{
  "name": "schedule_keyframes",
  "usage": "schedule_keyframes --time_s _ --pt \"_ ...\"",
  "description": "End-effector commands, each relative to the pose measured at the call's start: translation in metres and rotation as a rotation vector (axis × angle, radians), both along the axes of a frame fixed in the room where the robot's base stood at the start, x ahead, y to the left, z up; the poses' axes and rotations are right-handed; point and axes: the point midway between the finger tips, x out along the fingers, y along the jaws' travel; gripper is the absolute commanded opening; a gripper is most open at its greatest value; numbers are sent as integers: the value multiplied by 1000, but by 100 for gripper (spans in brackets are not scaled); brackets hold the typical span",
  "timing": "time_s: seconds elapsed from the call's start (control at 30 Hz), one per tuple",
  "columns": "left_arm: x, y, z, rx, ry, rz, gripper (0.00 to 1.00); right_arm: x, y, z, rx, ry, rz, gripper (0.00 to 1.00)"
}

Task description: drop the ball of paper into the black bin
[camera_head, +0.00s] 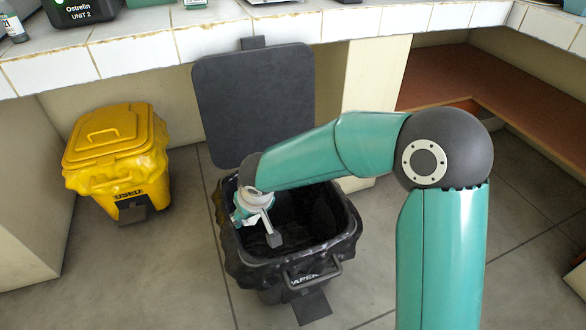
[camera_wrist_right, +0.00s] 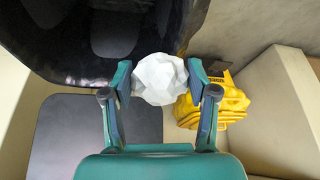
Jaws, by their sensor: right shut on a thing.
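The black bin (camera_head: 290,262) stands on the floor in the middle of the head view, with a black liner over its rim and its lid (camera_head: 253,100) raised upright behind it. My right gripper (camera_head: 258,222) is over the left part of the bin's opening, pointing down. In the wrist view my right gripper (camera_wrist_right: 160,85) is shut on the white crumpled ball of paper (camera_wrist_right: 160,78), one finger on each side. The bin's dark inside (camera_wrist_right: 90,50) shows beyond the ball. In the head view I cannot make out the ball, which is hidden by the gripper. My left gripper is not in view.
A yellow bin (camera_head: 118,150) with a closed lid stands to the left of the black bin. A white-tiled counter (camera_head: 150,48) runs behind both, with items on it. A brown shelf (camera_head: 480,75) is at the right. The floor in front is clear.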

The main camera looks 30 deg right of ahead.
Motion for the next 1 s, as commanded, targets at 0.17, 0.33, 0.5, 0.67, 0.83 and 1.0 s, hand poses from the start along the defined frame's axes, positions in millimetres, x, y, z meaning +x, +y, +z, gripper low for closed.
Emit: schedule_keyframes --time_s 0.17,0.33,0.5,0.67,0.83,1.0 --pt "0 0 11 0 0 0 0 30 -51 7 1 0 -166 40" --pt "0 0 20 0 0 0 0 52 -112 11 0 0 -351 40" --pt "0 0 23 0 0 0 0 60 -147 10 0 0 -456 40" --pt "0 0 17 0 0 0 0 61 -153 1 -1 1 -472 40" --pt "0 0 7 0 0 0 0 61 -152 -16 0 0 -471 40" --pt "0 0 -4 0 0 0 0 60 -152 -36 -1 1 -470 40"
